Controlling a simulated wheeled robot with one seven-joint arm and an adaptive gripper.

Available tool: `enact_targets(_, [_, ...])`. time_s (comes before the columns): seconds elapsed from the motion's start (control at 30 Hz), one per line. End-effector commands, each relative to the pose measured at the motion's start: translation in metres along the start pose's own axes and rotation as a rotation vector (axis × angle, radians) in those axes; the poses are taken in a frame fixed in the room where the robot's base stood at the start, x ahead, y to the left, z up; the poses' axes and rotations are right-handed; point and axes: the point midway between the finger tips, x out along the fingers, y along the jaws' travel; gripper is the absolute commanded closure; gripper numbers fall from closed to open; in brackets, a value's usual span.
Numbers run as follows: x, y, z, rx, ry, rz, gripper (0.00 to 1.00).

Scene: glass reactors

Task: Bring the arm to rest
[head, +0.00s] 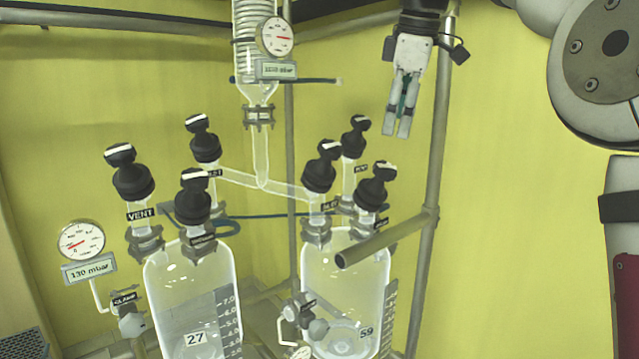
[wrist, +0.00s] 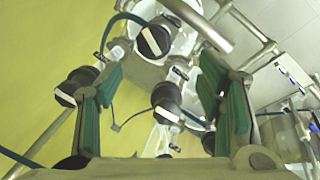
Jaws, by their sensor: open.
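My gripper (head: 397,136) hangs at the upper right of centre in the head view, pointing down. It is in the air above and to the right of the right reactor (head: 346,268), apart from its black valve knobs. In the wrist view my gripper (wrist: 163,105) shows two green-padded fingers spread apart, with nothing held between them. Black knobs with white bars, one of them a knob (wrist: 153,41) near the top, show beyond the fingers.
A left reactor (head: 190,295) marked 27 stands beside the right one marked 59. Steel frame tubes, one a pipe (head: 388,238), run close below my gripper. A glass condenser (head: 257,60) with a gauge (head: 275,38) hangs to its left. The yellow wall (head: 530,230) at right is bare.

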Motion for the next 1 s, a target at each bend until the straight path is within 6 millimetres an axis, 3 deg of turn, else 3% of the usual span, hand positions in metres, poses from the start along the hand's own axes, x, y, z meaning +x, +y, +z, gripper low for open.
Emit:
enact_targets(0.23, [-0.011,-0.070,0.010,0.234,-0.027,0.050,0.39])
enact_targets(0.47, [-0.001,-0.145,0.041,0.499,-0.022,0.095,0.39])
enact_targets(0.8, [0.049,-0.268,0.103,0.909,0.042,0.127,0.39])
enact_targets(1.0, [0.085,-0.325,0.132,1.099,0.084,0.121,0.39])
